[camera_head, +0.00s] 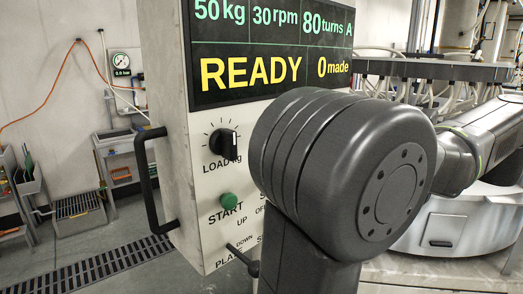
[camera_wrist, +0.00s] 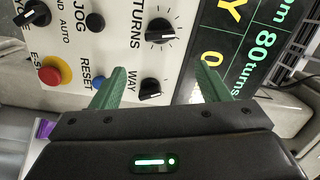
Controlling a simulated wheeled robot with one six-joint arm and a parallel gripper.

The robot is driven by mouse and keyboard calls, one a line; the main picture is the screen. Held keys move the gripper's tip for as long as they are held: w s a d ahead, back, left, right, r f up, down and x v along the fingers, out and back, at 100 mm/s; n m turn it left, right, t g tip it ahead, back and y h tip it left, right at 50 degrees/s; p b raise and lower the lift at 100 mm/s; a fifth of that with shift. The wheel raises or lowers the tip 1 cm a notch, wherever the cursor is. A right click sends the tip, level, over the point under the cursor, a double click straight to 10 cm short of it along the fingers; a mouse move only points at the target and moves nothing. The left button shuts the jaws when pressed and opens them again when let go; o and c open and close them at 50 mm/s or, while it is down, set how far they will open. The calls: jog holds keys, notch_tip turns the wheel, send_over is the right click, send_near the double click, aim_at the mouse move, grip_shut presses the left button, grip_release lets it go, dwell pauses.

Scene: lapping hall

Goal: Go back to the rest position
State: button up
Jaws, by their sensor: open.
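My gripper (camera_wrist: 160,88) shows in the wrist view with two green fingers spread apart and nothing between them. It faces the control panel (camera_wrist: 117,60), which appears turned on its side there. The turns knob (camera_wrist: 160,31) and the way knob (camera_wrist: 150,89) lie beyond the fingers; the left fingertip overlaps the area by the blue reset button (camera_wrist: 98,82). I cannot tell the exact distance to the panel. In the head view my dark arm covers the panel's right part, and the gripper is hidden.
The panel's screen (camera_head: 272,50) reads READY, 50 kg, 30 rpm, 80 turns, 0 made. A load knob (camera_head: 223,142), green start button (camera_head: 229,200) and black handle (camera_head: 153,180) are on the left. A red emergency stop (camera_wrist: 50,75) shows too. Open floor with a grate (camera_head: 90,268) lies left.

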jog(key=w+a+n+b, duration=0.2)
jog(key=w+a+n, duration=0.6)
jog(key=n, duration=0.9)
jog(key=shift+w+a+r+b, duration=0.2)
jog(key=shift+a+r+b, duration=0.1)
jog(key=shift+a, duration=0.35)
dwell(0.4)
dwell(0.4)
